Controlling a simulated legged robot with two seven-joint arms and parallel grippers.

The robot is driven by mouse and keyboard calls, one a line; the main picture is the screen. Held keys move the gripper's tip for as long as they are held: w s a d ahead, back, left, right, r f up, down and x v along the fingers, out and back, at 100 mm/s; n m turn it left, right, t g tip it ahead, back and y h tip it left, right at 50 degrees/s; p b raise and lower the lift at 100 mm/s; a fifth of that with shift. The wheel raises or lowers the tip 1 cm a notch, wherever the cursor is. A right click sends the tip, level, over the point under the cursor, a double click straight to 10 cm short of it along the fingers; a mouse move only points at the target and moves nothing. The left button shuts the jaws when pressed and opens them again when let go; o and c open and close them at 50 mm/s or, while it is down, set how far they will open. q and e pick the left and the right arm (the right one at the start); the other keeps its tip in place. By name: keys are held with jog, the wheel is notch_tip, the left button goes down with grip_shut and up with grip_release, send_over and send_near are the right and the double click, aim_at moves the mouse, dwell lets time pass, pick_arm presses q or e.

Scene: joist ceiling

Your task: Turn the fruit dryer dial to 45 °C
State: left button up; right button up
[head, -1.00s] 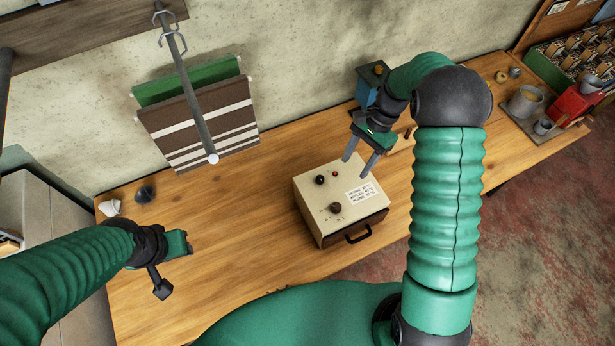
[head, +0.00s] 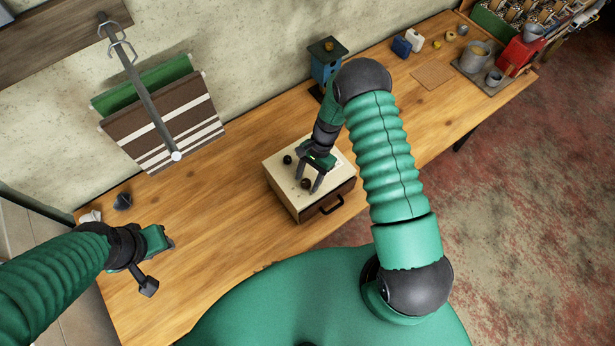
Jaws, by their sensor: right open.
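The fruit dryer (head: 284,190) is a cream-topped box with a brown front and a black handle, standing on the wooden table. Its dark dial (head: 306,184) is on the top near the front edge. A smaller black knob (head: 287,159) is at its back left. My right gripper (head: 307,187) is open, fingers pointing down over the top, one on each side of the dial as seen from here. I cannot tell whether they touch it. The gripper hides the printed label and most dial marks. My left gripper (head: 158,263) is over the table's left part, away from the dryer; its jaw opening is unclear.
A blue birdhouse-like box (head: 326,68) stands behind the dryer. A rack with hanging cloths (head: 170,125) is on the wall. Pots and a red machine (head: 521,55) are at the far right. The wooden table (head: 220,220) is clear left of the dryer.

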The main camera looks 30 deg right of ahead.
jog(key=shift+d, duration=0.15)
jog(key=shift+w+d+f, duration=0.1)
jog(key=shift+c, duration=1.2)
jog(key=shift+w, duration=0.1)
jog(key=c, duration=0.5)
jog(key=shift+a, duration=0.35)
grip_shut()
pick_arm(q)
jog(key=shift+w+d, duration=0.2)
jog(key=shift+d+f, duration=0.1)
pick_arm(e)
jog(key=shift+d, duration=0.1)
